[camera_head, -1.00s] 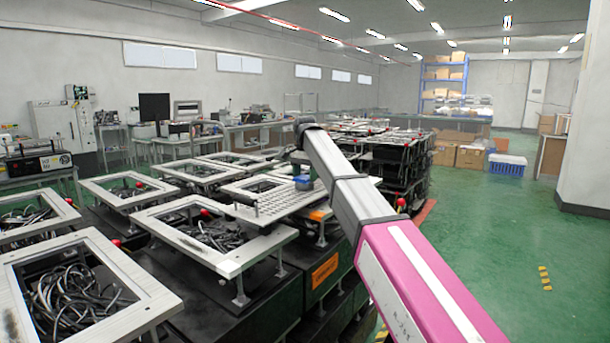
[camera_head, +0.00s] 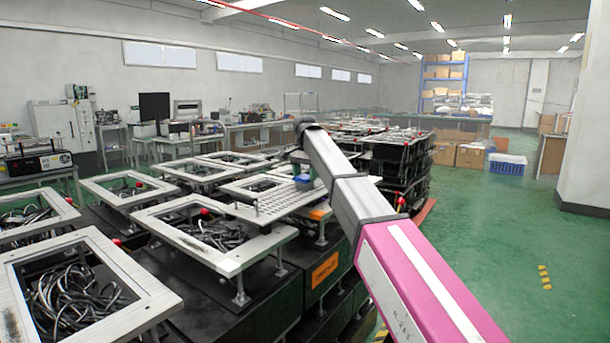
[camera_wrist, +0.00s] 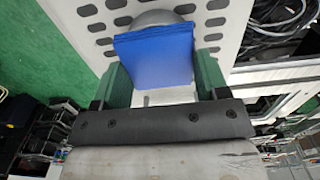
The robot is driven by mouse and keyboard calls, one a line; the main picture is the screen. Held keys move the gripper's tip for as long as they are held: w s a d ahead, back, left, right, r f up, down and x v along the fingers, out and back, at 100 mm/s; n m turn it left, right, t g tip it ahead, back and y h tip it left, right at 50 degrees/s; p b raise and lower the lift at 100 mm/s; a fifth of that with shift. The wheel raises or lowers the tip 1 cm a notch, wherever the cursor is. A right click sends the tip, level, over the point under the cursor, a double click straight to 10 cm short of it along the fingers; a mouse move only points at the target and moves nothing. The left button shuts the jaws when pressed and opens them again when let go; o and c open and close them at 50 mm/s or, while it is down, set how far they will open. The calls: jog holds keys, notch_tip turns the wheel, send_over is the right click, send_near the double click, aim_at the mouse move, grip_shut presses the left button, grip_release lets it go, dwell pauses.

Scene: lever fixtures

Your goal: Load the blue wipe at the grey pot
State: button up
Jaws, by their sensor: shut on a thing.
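The blue wipe (camera_wrist: 153,56) is a flat blue block between the two green fingers of my gripper (camera_wrist: 160,78) in the wrist view. My gripper is shut on it. The grey pot (camera_wrist: 162,18) shows as a rounded grey rim just beyond the wipe, partly hidden by it. I cannot tell whether the wipe touches the pot. In the head view, the end of my arm is over the perforated light plate (camera_head: 262,205), and the gripper is small and mostly hidden there by the arm.
The plate has rows of slots and stands on a dark cabinet. Frames filled with black cables (camera_head: 210,232) lie to its left. Several red knobs, such as one (camera_head: 204,211), stick up nearby. Stacked dark units (camera_head: 395,165) stand behind the arm. Green floor is clear at right.

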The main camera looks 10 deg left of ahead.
aim_at(305, 176)
jog(key=shift+r, duration=3.5)
